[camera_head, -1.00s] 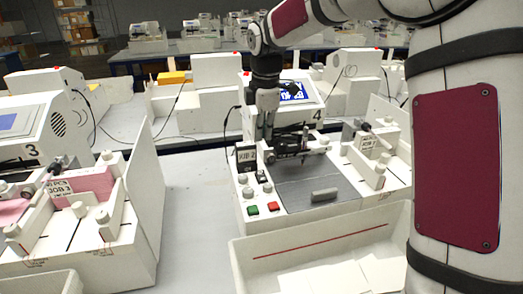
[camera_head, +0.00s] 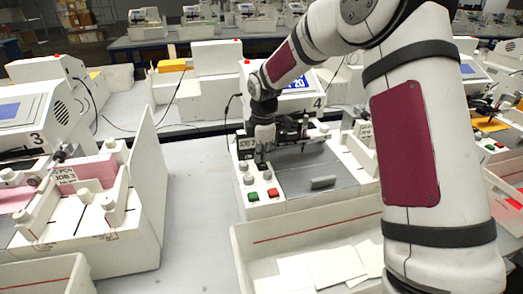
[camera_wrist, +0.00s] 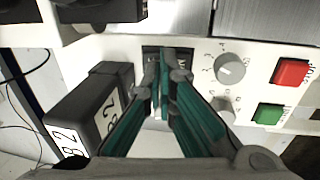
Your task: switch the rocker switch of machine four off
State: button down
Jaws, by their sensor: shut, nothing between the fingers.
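Machine four (camera_head: 288,208), marked "4", stands in the middle of the head view with a grey plate and a front control panel. My gripper (camera_head: 261,160) points down at the panel's left part, by the black job display. In the wrist view my gripper (camera_wrist: 164,68) is shut and empty, its green fingers together over a small dark switch plate (camera_wrist: 151,51). This plate is mostly covered by the fingertips, so the rocker's position and any contact cannot be told. In the head view the switch is hidden behind my gripper.
In the wrist view a black display block (camera_wrist: 93,108) is left of the fingers. A grey knob (camera_wrist: 229,68), a red button (camera_wrist: 291,72) and a green button (camera_wrist: 267,114) are to the right. A white paper bin (camera_head: 300,238) stands in front; machine three (camera_head: 120,200) is left.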

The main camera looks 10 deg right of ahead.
jog(key=shift+w+f+b, duration=0.3)
jog(key=shift+f+b, duration=0.15)
jog(key=shift+s+r, duration=0.1)
jog(key=shift+s, duration=0.1)
jog(key=shift+s, duration=0.1)
jog(key=shift+s+p, duration=0.7)
jog(key=shift+s, duration=0.1)
